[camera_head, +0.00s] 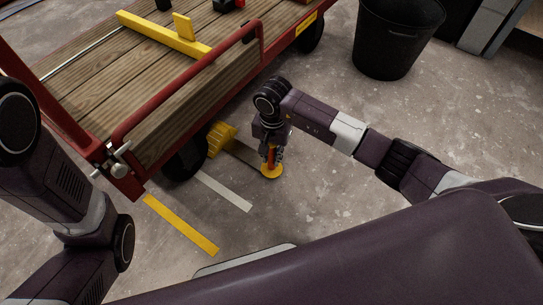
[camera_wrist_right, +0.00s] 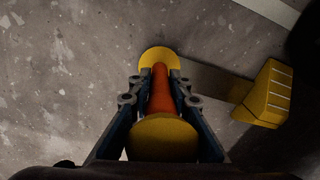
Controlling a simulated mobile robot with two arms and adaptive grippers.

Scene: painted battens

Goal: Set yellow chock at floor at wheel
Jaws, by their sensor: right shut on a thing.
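The yellow chock (camera_head: 220,139) is a ribbed wedge low by the cart's near wheel (camera_head: 187,160). I cannot tell whether it touches the tyre. In the right wrist view, the chock (camera_wrist_right: 268,94) is at the right, and a dark flat bar (camera_wrist_right: 215,82) runs from it toward an orange handle (camera_wrist_right: 162,88) with yellow discs at its ends. My right gripper (camera_head: 271,150) is shut around this handle, which stands about upright; its fingers also show in the right wrist view (camera_wrist_right: 161,95). My left arm shows at the left, but its gripper is out of view.
The red-framed cart (camera_head: 190,85) with a wooden deck stands just left of the chock and carries a yellow batten (camera_head: 165,35). A black bin (camera_head: 393,40) stands at the upper right. White (camera_head: 223,190) and yellow (camera_head: 180,224) floor stripes lie nearer me. Floor right of the gripper is clear.

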